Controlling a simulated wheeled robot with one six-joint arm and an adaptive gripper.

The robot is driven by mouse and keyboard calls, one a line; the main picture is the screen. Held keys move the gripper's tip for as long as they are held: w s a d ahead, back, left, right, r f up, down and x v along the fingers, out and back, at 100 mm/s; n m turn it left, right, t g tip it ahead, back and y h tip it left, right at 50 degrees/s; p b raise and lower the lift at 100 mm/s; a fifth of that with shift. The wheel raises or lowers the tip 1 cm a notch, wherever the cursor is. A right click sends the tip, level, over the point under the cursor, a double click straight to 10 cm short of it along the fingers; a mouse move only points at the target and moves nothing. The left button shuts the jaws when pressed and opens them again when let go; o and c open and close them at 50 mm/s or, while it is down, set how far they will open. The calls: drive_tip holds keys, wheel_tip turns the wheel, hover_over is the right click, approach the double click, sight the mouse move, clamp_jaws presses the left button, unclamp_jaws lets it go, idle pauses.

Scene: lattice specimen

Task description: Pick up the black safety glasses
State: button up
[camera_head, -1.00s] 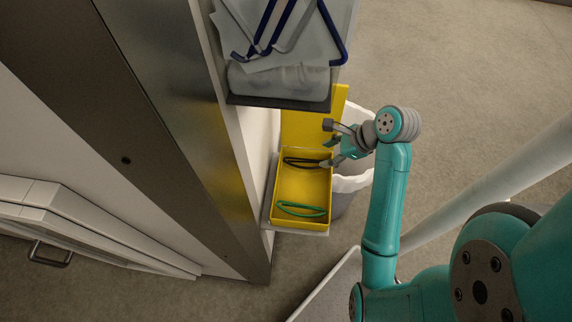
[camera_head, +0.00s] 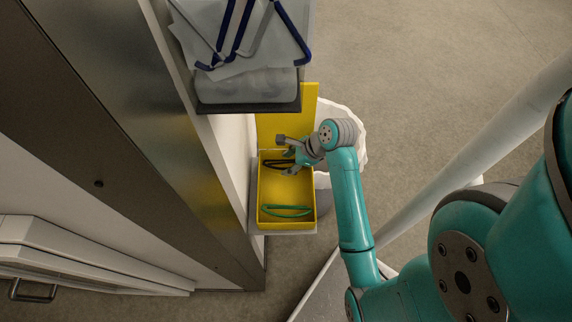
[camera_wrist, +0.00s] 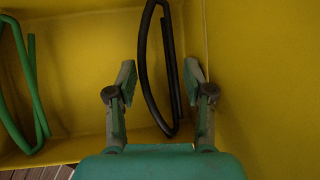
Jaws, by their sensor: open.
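The black safety glasses (camera_head: 272,163) lie at the far end of the open yellow box (camera_head: 286,192), partly covered by my gripper in the head view. In the wrist view the black glasses (camera_wrist: 151,75) show as a long thin black loop standing between and ahead of my two fingers. My gripper (camera_wrist: 160,80) is open, with one finger on each side of the loop. I cannot tell whether either finger touches it. In the head view my gripper (camera_head: 286,156) reaches into the box from the right.
Green glasses (camera_head: 286,211) lie at the near end of the box, also at the left of the wrist view (camera_wrist: 22,90). A shelf (camera_head: 248,106) with a blue frame and white bags overhangs the box. A white-lined bin (camera_head: 350,125) stands right behind it. A wall is at left.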

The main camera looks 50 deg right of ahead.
drive_tip(key=shift+w+f, duration=0.1)
drive_tip(key=shift+f, duration=0.1)
drive_tip(key=c, duration=0.7)
drive_tip(key=shift+r, duration=0.1)
drive_tip(key=shift+c, duration=0.2)
